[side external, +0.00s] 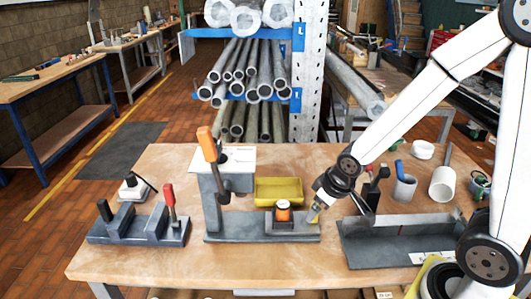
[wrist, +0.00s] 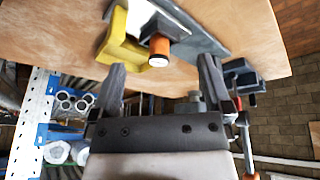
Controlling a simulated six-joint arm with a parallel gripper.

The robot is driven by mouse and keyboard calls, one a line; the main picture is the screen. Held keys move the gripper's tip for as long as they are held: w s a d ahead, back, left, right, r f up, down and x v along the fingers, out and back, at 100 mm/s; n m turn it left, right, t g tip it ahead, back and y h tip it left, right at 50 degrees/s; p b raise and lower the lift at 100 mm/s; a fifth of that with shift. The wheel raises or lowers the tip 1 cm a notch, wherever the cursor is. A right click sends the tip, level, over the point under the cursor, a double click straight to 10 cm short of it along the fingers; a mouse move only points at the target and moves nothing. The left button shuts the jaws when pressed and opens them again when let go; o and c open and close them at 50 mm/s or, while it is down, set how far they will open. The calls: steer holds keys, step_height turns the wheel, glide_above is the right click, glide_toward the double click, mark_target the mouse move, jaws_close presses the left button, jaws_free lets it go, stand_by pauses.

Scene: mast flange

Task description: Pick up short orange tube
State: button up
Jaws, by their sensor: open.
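The short orange tube (side external: 283,211) stands upright on a dark grey block at the right end of a grey fixture base (side external: 225,228). A pale piece shows in its end. In the wrist view the orange tube (wrist: 160,46) lies ahead, roughly centred between the fingers. My gripper (side external: 314,212) is just to the right of the tube, tilted down to the left. In the wrist view my gripper (wrist: 161,66) has its fingers spread wide with nothing between them. I cannot tell the exact gap to the tube.
A tall lever clamp with an orange handle (side external: 206,143) rises left of the tube. A yellow tray (side external: 279,190) lies behind it. A grey channel fixture (side external: 395,240) stands right, and a red-handled fixture (side external: 140,226) left. The table's front strip (side external: 200,270) is mostly clear.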

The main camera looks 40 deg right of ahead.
mark_target(278, 203)
steer(key=w+d+f+n+t+y, duration=0.4)
steer(key=w+n+t+y, duration=0.1)
steer(key=w+n+y, duration=0.1)
steer(key=shift+w+d+f+t+y, duration=0.4)
steer(key=shift+w+y, duration=0.3)
steer(key=shift+w, duration=0.6)
steer(key=shift+a, duration=0.1)
steer(key=shift+x, duration=3.85)
steer(key=shift+a, duration=0.15)
steer(key=shift+r, duration=0.1)
jaws_close()
